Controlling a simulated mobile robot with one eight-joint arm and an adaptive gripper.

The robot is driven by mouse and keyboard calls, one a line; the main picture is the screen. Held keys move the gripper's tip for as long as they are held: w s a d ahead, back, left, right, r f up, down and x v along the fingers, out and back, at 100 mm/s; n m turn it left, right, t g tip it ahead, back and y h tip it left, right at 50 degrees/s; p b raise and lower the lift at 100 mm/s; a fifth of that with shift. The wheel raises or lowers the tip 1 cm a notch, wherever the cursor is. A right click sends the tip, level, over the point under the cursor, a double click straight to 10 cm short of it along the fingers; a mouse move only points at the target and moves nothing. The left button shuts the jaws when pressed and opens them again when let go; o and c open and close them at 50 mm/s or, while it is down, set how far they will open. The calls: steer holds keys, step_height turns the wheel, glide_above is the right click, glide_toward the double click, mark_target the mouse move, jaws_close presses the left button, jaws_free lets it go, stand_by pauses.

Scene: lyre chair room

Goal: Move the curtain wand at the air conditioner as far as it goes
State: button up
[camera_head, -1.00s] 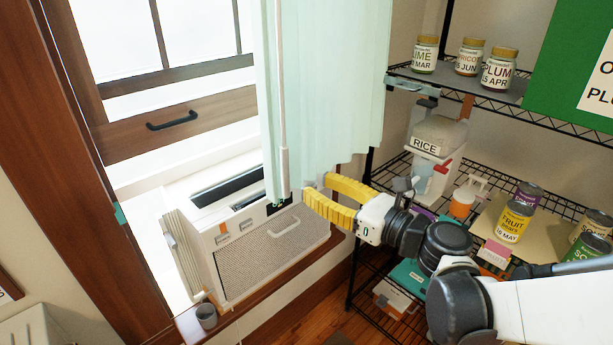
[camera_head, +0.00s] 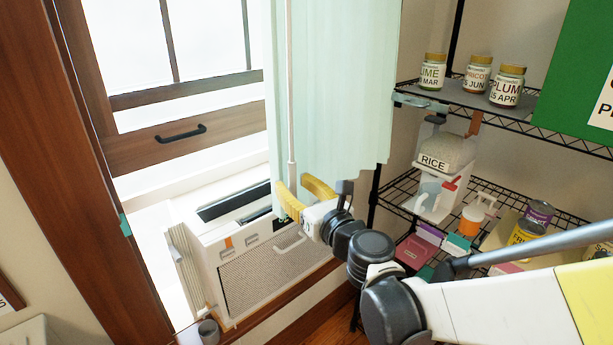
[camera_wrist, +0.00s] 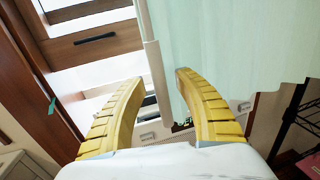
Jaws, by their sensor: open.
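The curtain wand (camera_head: 289,95) is a thin white rod with a thicker lower grip, hanging at the left edge of the pale green curtain (camera_head: 340,90). In the wrist view the wand (camera_wrist: 158,85) stands between my two yellow fingers, nearer the right one, with a gap on both sides. My gripper (camera_head: 300,193) is open at the wand's lower end, in front of the air conditioner (camera_head: 275,275); it also shows in the wrist view (camera_wrist: 158,82). The air conditioner is a white window unit with a beige grille. My fingers hide part of its top right.
A wire shelf rack stands at the right, with jars (camera_head: 477,74) on top and a rice dispenser (camera_head: 444,165) below. A wooden window frame (camera_head: 180,135) with a dark handle is at the left.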

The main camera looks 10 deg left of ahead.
steer(key=shift+w+a, duration=0.3)
steer(key=shift+w, duration=0.1)
steer(key=shift+c, duration=0.4)
jaws_close()
steer(key=w+d, duration=2)
steer(key=w, duration=0.3)
steer(key=shift+w+d+p, duration=0.15)
steer(key=shift+w+p, duration=0.15)
steer(key=shift+o, duration=0.4)
jaws_free()
steer(key=shift+d, duration=0.2)
steer(key=shift+a, duration=0.15)
